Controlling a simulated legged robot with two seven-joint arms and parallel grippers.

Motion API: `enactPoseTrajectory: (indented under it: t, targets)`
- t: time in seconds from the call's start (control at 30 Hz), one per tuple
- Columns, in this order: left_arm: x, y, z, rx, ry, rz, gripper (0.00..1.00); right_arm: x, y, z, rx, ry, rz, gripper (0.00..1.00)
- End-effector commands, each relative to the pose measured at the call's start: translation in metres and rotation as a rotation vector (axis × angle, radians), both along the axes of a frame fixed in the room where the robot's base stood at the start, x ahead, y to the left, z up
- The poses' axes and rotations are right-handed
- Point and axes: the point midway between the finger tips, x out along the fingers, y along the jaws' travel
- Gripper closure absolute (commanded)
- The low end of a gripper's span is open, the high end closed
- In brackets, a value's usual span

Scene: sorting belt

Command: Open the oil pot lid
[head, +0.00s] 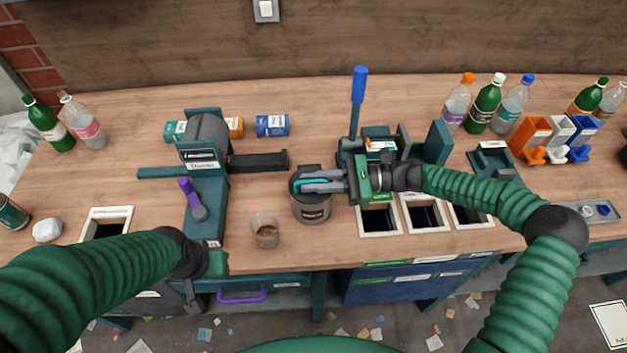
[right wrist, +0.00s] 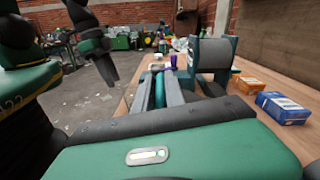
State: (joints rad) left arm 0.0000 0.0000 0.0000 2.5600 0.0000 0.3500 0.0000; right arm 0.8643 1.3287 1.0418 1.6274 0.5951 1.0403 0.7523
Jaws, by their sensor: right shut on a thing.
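The oil pot (head: 312,211) is a dark grey round pot with a label on its front, standing on the wooden bench near the middle. A teal handle (head: 318,186) shows at its top, where the lid is. My right gripper (head: 318,181) comes in from the right over the pot and is shut on this handle. In the right wrist view the teal handle (right wrist: 160,91) lies between the grey fingers. The lid's edge is partly hidden by the fingers, so I cannot tell whether it is raised. My left gripper (head: 193,300) hangs in front of the bench edge, its fingers small and dark.
A cup of brown liquid (head: 265,231) stands just left of the pot. A teal machine (head: 205,160) with a dark bar is further left. A press with a blue lever (head: 358,88) stands behind my right gripper. Square bench openings (head: 380,232) lie right of the pot.

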Motion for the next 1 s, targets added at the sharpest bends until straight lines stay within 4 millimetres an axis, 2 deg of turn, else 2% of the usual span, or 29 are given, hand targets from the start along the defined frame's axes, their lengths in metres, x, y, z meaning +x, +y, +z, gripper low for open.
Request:
enactPoseTrajectory:
  t: [0.27,0.7,1.0]
  targets:
    - [0.0,0.0,0.016,0.0,0.0,0.0,0.64,0.004,-0.001,0.009,-0.001,0.045,-0.006,1.0]
    - [0.0,0.0,0.07,0.0,0.0,0.0,0.64,0.02,0.0,0.031,-0.002,0.341,-0.005,1.0]
    - [0.0,0.0,0.082,0.0,0.0,0.0,0.64,0.033,-0.001,0.037,0.0,0.496,-0.006,1.0]
